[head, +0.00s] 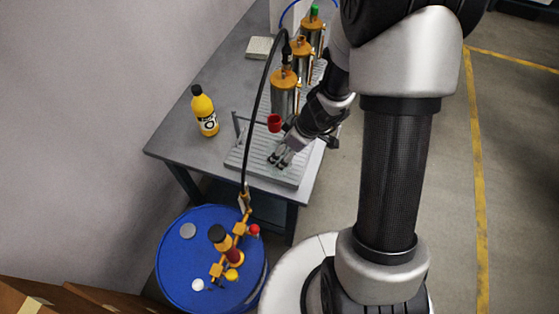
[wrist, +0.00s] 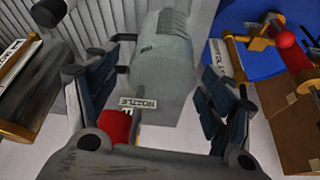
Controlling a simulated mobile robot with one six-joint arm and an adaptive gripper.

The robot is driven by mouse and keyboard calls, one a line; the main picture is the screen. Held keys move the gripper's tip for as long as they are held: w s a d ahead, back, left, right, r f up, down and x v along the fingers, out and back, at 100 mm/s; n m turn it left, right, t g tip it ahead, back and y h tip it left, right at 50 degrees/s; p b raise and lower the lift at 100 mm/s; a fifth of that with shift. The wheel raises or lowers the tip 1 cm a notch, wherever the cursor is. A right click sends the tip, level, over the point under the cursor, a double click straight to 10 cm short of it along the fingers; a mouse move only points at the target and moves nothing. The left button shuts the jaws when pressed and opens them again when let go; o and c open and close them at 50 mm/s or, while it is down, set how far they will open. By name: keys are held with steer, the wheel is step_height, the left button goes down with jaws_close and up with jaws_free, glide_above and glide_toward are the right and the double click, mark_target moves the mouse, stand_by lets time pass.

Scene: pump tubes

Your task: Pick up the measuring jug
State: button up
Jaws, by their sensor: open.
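The measuring jug (wrist: 165,62) is a grey, see-through-looking vessel with faint graduation marks, in the upper middle of the wrist view. It lies between the lines of my gripper's two dark fingers (wrist: 160,95), with a finger on each side. The fingers are wide apart, and no grip on the jug shows. In the head view my gripper (head: 280,159) is low over the grey ribbed tray (head: 262,171) at the table's near end. The jug cannot be clearly made out there, against the tray and fingers.
A red cup-like part (head: 274,123) and metal pump cylinders (head: 284,98) stand just behind my gripper. A yellow bottle (head: 204,112) stands to the left on the grey table (head: 176,138). A blue drum (head: 180,266) with a brass pump stands in front. A dark hose arches between them.

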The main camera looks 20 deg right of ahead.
steer(key=b+x, duration=0.1)
steer(key=x, duration=0.4)
steer(key=shift+a+f+b, duration=0.1)
steer(key=shift+a+b, duration=0.1)
steer(key=shift+b, duration=0.2)
steer(key=shift+s, duration=0.1)
